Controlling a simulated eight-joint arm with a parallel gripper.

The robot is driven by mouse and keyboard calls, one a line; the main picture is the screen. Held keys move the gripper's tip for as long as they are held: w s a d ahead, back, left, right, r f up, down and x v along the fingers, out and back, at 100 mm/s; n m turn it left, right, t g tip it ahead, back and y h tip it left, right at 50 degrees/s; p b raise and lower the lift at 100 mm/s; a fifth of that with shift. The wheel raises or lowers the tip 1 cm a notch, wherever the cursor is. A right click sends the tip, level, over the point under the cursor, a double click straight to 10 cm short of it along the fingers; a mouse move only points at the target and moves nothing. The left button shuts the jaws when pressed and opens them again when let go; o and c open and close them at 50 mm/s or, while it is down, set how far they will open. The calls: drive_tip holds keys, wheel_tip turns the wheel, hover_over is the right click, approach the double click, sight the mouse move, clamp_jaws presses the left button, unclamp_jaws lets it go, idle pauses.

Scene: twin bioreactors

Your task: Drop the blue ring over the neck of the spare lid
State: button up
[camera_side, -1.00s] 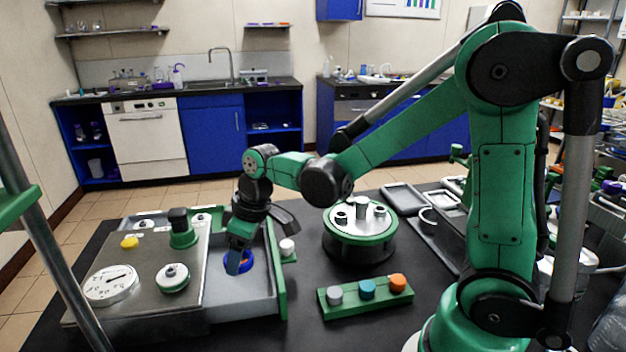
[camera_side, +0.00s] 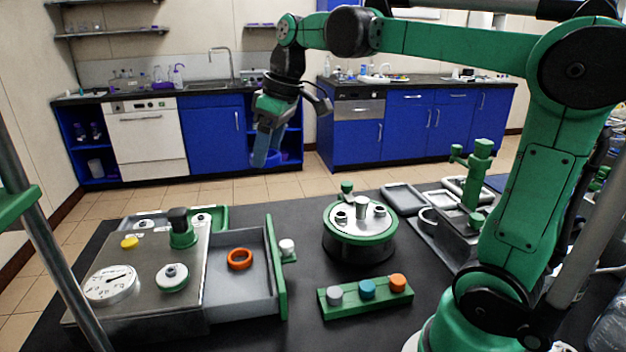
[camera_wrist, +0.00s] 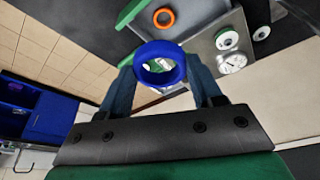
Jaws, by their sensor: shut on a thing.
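My gripper (camera_side: 266,154) is raised high above the bench, fingers pointing down. In the wrist view its two blue-grey fingers (camera_wrist: 160,70) are shut on the blue ring (camera_wrist: 160,48), one on each side. In the side view the ring is hard to make out against the blue cabinets. A round lid with a pale top and green rim (camera_side: 345,226), apparently the spare lid, sits on a dark round base on the bench. A short pale neck (camera_side: 362,206) stands at its middle among smaller ports. The lid is below and right of my gripper, well apart from it.
An orange ring (camera_side: 239,258) lies in the open drawer (camera_side: 238,288). A steel unit with a dial (camera_side: 108,284) stands to its left. A green block with three coloured knobs (camera_side: 367,296) lies in front of the lid. Trays (camera_side: 403,197) lie behind right.

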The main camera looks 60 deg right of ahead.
drive_tip(key=s+d+r+m, duration=0.2)
drive_tip(key=s+d, duration=0.1)
drive_tip(key=d, duration=0.5)
drive_tip(key=r+m+h, duration=0.1)
drive_tip(key=r, duration=0.1)
hover_over(367, 201)
drive_tip(key=f, duration=2)
drive_tip(key=shift+w, duration=0.2)
drive_tip(key=o, duration=1.2)
drive_tip(key=shift+f, duration=0.1)
